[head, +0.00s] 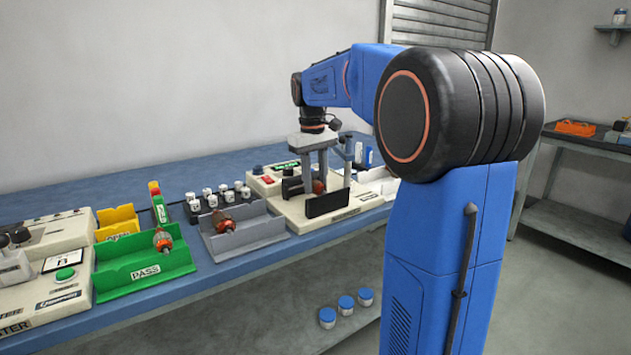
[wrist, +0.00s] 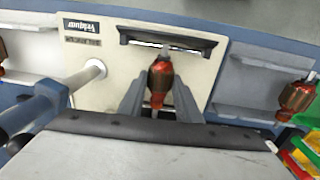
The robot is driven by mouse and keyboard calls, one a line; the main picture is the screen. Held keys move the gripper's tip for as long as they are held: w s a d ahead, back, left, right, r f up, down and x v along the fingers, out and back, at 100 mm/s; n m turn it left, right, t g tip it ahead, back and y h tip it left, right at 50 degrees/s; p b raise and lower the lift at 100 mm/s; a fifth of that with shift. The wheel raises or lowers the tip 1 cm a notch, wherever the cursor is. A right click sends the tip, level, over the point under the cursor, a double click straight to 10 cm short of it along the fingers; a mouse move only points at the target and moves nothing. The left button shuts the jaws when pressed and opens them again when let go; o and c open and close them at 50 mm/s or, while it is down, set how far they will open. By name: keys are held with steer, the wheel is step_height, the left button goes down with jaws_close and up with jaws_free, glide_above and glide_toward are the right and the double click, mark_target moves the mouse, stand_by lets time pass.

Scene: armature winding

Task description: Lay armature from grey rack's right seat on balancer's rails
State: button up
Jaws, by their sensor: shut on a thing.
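The armature (wrist: 160,80), a copper-and-red rotor with a shaft, sits between the two grey fingers of my gripper (wrist: 158,100), which is shut on it. In the head view the same armature (head: 319,187) shows low between the fingers of my gripper (head: 316,180), over the balancer (head: 366,200). The balancer is a cream machine with a dark front plate (head: 328,204). I cannot tell whether the shaft touches the rails, which the gripper mostly hides. The grey rack (head: 262,231) stands left of the balancer. Its left seat holds another armature (head: 224,222); its right seat looks empty.
A green PASS tray (head: 145,270) with an armature (head: 163,240) and a yellow bin (head: 118,221) stand farther left. A tester (head: 50,245) is at the far left. Several white-capped jars (head: 228,194) stand behind the rack.

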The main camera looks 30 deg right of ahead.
steer(key=shift+f, duration=0.3)
stand_by(0.5)
steer(key=o, duration=1.3)
steer(key=shift+c, duration=0.2)
steer(key=shift+r, duration=0.1)
step_height(320, 180, up, 17)
steer(key=a, duration=0.1)
